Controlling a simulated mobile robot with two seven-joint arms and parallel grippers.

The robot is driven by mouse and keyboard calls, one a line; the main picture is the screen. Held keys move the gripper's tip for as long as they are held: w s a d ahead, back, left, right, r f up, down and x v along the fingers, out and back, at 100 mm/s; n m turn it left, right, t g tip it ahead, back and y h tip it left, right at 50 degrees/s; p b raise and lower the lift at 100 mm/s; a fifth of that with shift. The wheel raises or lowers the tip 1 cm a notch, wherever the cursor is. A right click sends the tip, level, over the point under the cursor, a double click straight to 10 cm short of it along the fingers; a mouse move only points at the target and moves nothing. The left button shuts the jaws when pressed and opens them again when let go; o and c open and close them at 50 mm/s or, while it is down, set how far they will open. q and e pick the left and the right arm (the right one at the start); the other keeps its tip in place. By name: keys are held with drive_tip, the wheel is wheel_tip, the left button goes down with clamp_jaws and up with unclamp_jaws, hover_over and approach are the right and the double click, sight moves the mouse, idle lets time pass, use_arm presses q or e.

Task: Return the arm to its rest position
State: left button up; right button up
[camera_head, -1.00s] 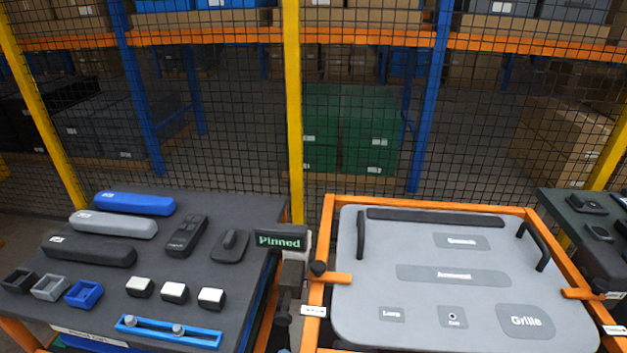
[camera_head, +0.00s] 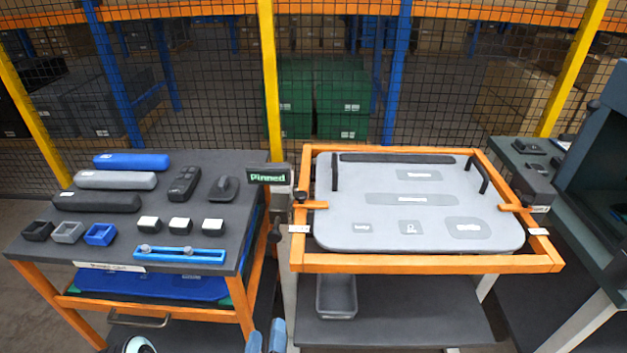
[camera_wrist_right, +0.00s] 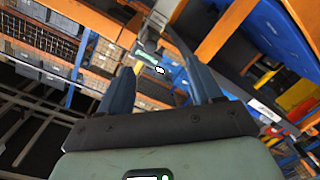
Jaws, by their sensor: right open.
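My right gripper (camera_head: 266,338) shows at the bottom edge of the head view as two blue fingertips, in front of the gap between the left cart and the orange-framed stand. In the right wrist view the same gripper (camera_wrist_right: 162,85) has its two dark blue fingers spread apart with nothing between them. It touches nothing that I can see. My left gripper is not in view.
The left cart (camera_head: 226,175) carries covers, small boxes and a blue rail (camera_head: 180,255). A grey panel (camera_head: 350,205) lies in the orange frame (camera_head: 420,264), a grey bin (camera_head: 337,297) below. A "Pinned" sign (camera_head: 268,177) stands between. A dark cabinet stands right. Mesh fence closes the back.

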drive_tip(key=d+f+m+g+p, duration=0.2)
drive_tip(key=d+f+g, duration=0.2)
drive_tip(key=d+f, duration=0.45)
drive_tip(key=d+f+m+g+p, duration=0.25)
drive_tip(key=d+f+g, duration=0.25)
drive_tip(key=f, duration=0.7)
use_arm(q)
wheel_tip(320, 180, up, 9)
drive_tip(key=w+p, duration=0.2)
drive_tip(key=p, duration=0.2)
use_arm(e)
drive_tip(key=s+d+f+m+g+y, duration=0.1)
drive_tip(key=s+d+f+m+g, duration=0.1)
drive_tip(key=s, duration=0.4)
drive_tip(key=s+d+f+m+g+y, duration=0.1)
drive_tip(key=s+d+f+m+g, duration=0.2)
drive_tip(key=s, duration=0.3)
drive_tip(key=s+d+f+m+g+y, duration=0.1)
drive_tip(key=s+d+f+m+g, duration=0.1)
drive_tip(key=s, duration=0.5)
drive_tip(key=shift+d+f+m+g+y, duration=0.25)
drive_tip(key=shift+d+m+g+y, duration=0.3)
drive_tip(key=shift+g, duration=0.35)
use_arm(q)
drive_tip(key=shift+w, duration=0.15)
use_arm(e)
drive_tip(key=shift+d, duration=0.1)
